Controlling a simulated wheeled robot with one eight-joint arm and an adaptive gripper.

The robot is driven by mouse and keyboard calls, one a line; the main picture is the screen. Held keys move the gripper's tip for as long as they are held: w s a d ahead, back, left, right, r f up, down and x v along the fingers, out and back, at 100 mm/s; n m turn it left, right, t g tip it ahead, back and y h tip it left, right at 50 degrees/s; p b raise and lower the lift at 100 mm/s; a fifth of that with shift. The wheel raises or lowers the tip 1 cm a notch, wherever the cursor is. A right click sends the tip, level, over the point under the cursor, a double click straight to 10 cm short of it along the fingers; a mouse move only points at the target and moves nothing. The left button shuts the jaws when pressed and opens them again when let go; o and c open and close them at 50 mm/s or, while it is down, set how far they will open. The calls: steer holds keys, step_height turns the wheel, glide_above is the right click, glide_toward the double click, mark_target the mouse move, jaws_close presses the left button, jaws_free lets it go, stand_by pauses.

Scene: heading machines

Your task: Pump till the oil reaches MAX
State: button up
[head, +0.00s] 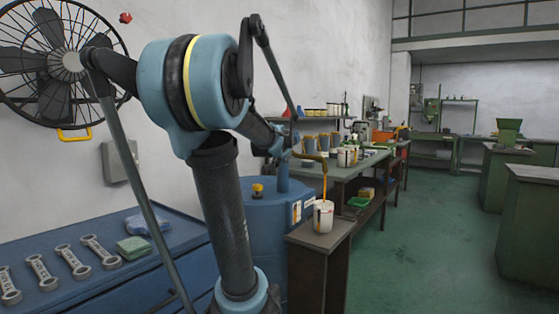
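A blue drum (262,215) stands in the middle, with a blue pump column (283,178) on top. A curved brownish-yellow spout (314,157) reaches right from the pump. A thin orange stream of oil (324,183) runs down from it into a white container (323,217) with a red mark on its side. The oil level and any MAX line are too small to make out. My arm fills the foreground and reaches toward the pump top. My gripper (280,143) is small and dark there, partly behind my arm; its fingers and what they hold cannot be made out.
The container stands on a narrow brown stand (320,242). A blue bench (75,275) with several wrenches and cloths is at the left. A green workbench (345,167) with cans lies behind. Green floor (430,250) at the right is open.

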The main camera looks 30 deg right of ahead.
steer(key=v, duration=0.7)
steer(key=shift+a, duration=0.2)
steer(key=shift+s+r, duration=0.1)
stand_by(0.7)
